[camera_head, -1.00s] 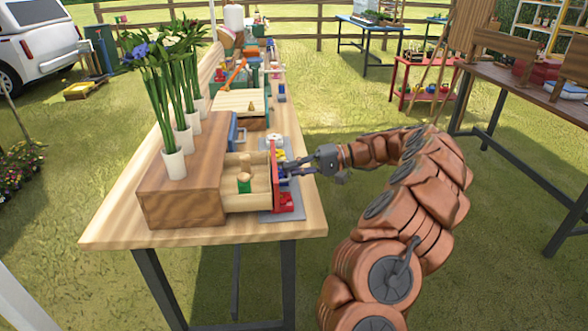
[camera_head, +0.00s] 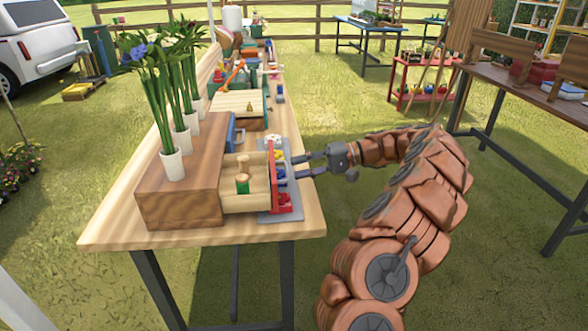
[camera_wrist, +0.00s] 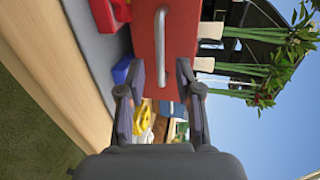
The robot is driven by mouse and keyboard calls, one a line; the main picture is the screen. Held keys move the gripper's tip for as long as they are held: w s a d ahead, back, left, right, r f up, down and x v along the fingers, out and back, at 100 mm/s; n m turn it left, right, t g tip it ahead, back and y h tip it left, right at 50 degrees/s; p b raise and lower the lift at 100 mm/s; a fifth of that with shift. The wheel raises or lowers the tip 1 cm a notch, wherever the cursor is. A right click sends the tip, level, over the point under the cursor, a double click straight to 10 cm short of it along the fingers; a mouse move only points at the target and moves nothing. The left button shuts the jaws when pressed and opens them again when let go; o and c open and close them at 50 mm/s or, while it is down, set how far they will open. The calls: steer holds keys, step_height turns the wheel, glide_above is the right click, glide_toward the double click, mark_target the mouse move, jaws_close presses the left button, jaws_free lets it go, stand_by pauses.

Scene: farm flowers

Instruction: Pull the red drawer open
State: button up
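The red drawer (camera_head: 273,172) stands pulled out from the wooden block (camera_head: 185,190) on the table, its tray showing in the head view. A green and wooden item (camera_head: 242,184) sits inside it. In the wrist view the red front (camera_wrist: 178,25) faces me, with a silver bar handle (camera_wrist: 161,45) on it. My gripper (camera_head: 302,164) is open and empty to the right of the red front.
White vases with flowers (camera_head: 172,163) stand on the block. A blue-fronted drawer (camera_head: 232,130) lies behind the red one. Red (camera_head: 285,203), yellow and blue items lie on a grey mat beside the red drawer.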

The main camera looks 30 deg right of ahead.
steer(key=v, duration=0.4)
steer(key=shift+s+d, duration=0.15)
steer(key=shift+d, duration=0.15)
